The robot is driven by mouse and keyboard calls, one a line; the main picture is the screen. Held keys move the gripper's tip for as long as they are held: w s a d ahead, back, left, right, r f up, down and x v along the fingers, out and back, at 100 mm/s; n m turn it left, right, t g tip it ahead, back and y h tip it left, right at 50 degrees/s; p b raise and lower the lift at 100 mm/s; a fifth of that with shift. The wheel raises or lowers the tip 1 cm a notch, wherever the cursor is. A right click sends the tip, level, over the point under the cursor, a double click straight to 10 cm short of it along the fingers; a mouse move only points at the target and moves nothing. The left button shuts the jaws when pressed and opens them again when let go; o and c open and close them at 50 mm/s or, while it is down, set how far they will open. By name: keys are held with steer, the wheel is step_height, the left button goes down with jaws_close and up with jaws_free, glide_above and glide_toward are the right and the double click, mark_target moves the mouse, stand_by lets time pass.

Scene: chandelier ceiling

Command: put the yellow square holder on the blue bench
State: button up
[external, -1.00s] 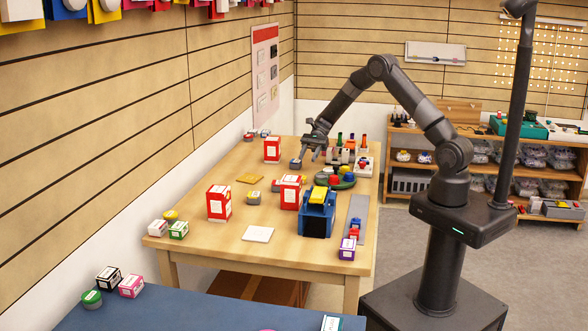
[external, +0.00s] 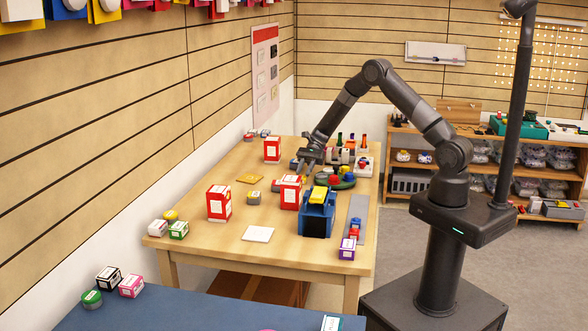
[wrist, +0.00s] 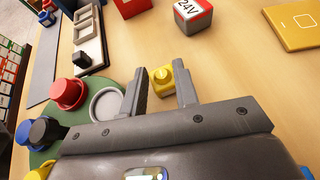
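My gripper (external: 306,169) is low over the far part of the wooden table. In the wrist view its fingers (wrist: 161,68) are open, with a small yellow square piece (wrist: 163,78) with a round feature between them. It looks close to the left finger; I cannot tell if they touch. I cannot make this piece out in the external view. A flat yellow square plate (wrist: 295,22) with a square outline lies at the wrist view's upper right; it also lies on the table in the external view (external: 250,179). The blue bench (external: 200,312) is at the front bottom.
A green round base (wrist: 45,155) with coloured knobs stands beside my gripper. A 24V box (wrist: 193,15) is just beyond the fingers. Red-and-white boxes (external: 219,203) and a blue machine (external: 317,217) stand nearer the camera. The blue bench's middle looks clear.

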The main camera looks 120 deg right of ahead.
jaws_close()
steer(key=shift+r, duration=0.15)
step_height(320, 180, up, 4)
steer(key=shift+f, duration=0.15)
steer(key=s+d+r, duration=0.1)
steer(key=s+r, duration=0.6)
steer(key=s, duration=0.4)
steer(key=shift+s+d, duration=0.3)
